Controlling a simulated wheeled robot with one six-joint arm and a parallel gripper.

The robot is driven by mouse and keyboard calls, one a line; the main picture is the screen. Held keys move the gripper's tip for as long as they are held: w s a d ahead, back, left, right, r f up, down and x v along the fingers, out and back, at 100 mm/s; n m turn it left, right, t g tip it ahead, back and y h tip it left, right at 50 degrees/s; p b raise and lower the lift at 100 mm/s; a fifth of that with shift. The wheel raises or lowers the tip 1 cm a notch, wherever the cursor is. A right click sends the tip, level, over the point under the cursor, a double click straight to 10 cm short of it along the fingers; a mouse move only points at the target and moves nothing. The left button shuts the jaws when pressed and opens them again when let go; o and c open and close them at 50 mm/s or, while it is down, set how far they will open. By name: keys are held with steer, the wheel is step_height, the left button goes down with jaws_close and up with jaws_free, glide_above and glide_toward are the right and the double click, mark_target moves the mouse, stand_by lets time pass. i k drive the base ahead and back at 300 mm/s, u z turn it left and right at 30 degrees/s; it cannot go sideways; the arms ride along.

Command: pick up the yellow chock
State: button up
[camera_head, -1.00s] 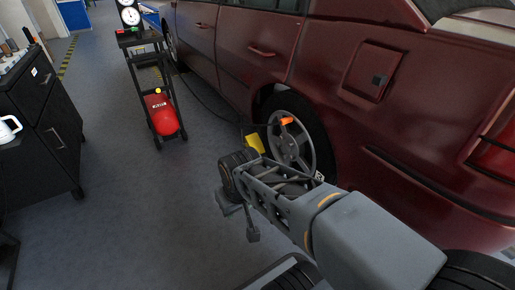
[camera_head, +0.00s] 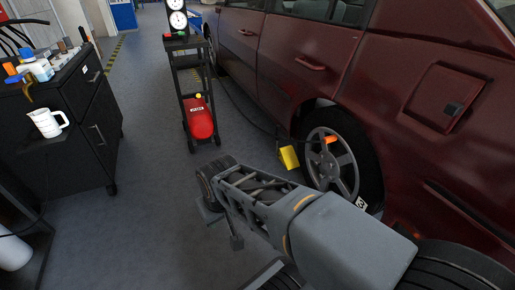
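The yellow chock (camera_head: 289,157) is on the floor by the left side of the car's rear wheel (camera_head: 338,163). My gripper (camera_head: 222,228) is at the end of my arm, to the left of and nearer than the chock, apart from it. Its fingers are small and partly hidden behind the arm's end, so I cannot tell how far apart they are. Nothing shows held in it.
The dark red car (camera_head: 400,70) fills the right side. A red tank on a black cart (camera_head: 200,120) with gauges stands beyond the chock. A dark hose runs near the wheel. A black tool cabinet (camera_head: 85,120) stands at left. The floor between is clear.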

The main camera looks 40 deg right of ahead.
mark_target(288, 156)
steer(key=u, duration=0.1)
steer(key=i, duration=1.8)
steer(key=z, duration=1.05)
steer(key=i, duration=1.05)
steer(key=z, duration=1.45)
steer(key=i, duration=0.35)
steer(key=z, duration=0.1)
